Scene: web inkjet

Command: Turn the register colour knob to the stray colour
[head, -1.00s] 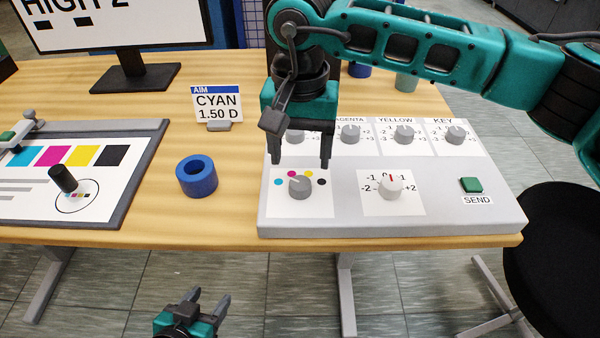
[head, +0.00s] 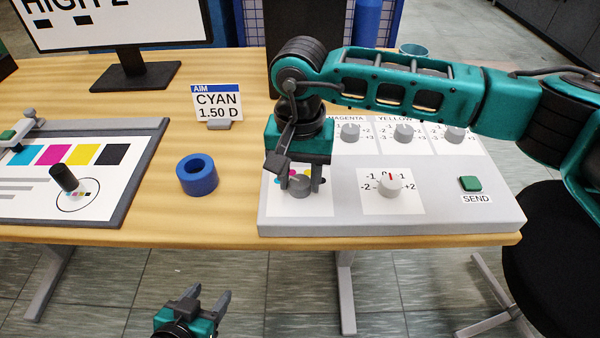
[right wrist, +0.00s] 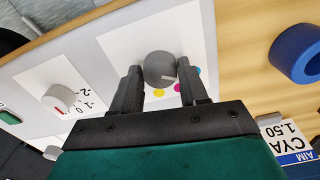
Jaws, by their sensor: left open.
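The register colour knob (head: 300,187) is a grey dial on a white card at the front left of the console, with coloured dots behind it. It also shows in the right wrist view (right wrist: 160,68); its white pointer mark sits toward the cyan and magenta side. My right gripper (head: 300,183) is down around the knob, one finger on each side, closed against it as far as I can tell. The fingers hide some dots. My left gripper (head: 209,297) is open and empty, low in front of the table.
The console (head: 340,221) also bears a red-marked dial (head: 390,186), a green SEND button (head: 471,184) and a back row of knobs. A blue ring (head: 197,176) and an AIM CYAN 1.50 D card (head: 217,104) stand left of it. A monitor (head: 120,22) is behind.

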